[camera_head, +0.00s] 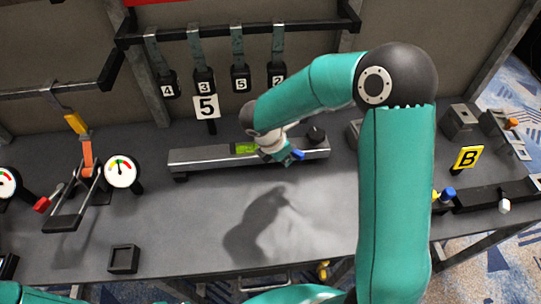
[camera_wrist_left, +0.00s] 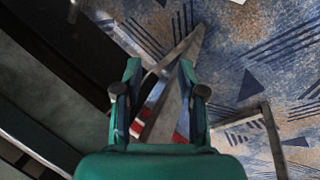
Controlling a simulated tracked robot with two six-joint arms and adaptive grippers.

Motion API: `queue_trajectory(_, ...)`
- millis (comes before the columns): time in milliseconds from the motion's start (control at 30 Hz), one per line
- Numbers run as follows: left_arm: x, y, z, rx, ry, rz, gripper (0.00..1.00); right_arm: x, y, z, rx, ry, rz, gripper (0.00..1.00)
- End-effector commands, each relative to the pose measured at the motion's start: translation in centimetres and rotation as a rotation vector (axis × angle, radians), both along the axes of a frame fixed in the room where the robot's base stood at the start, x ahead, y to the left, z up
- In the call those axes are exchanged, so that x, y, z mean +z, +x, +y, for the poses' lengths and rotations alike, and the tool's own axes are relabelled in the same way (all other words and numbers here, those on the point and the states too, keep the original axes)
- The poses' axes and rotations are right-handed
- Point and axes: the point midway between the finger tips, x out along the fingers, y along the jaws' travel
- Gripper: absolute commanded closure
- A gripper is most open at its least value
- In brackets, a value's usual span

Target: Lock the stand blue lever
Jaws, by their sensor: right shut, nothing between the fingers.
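A small blue piece (camera_head: 298,154), which looks like the blue lever, shows at the stand's right part. My right gripper (camera_head: 286,157) is shut and empty, right beside the blue piece; I cannot tell whether they touch. The gripper and wrist hide part of the stand. My left gripper (camera_wrist_left: 160,75) is open and empty in the left wrist view, above the floor beside a dark edge.
Several numbered tags hang from a rail (camera_head: 240,36) at the back. Gauges (camera_head: 122,171) and an orange lever (camera_head: 87,157) stand at the left. A small black box (camera_head: 124,259) sits in front. A yellow B sign (camera_head: 467,158) and another blue knob (camera_head: 447,194) are at the right. The middle front is clear.

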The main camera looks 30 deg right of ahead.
Motion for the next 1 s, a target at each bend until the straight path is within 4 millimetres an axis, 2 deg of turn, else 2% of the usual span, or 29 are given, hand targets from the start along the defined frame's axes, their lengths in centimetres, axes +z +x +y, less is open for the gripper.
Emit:
queue_trajectory(300,0.5,0.0,0.0,0.000,0.000,0.000,0.60,0.1,1.3,0.4,0.000,0.000,0.000,1.00)
queue_trajectory(733,0.4,0.0,0.0,0.000,0.000,0.000,0.60,0.0,1.4,0.6,0.001,0.000,-0.001,1.00)
queue_trajectory(867,0.2,0.0,0.0,0.000,0.000,0.000,0.60,-0.1,1.2,1.6,0.003,0.000,-0.001,1.00)
queue_trajectory(1000,-0.3,0.0,0.0,0.000,0.000,0.000,0.60,-0.3,0.7,3.8,0.004,0.000,0.001,1.00)
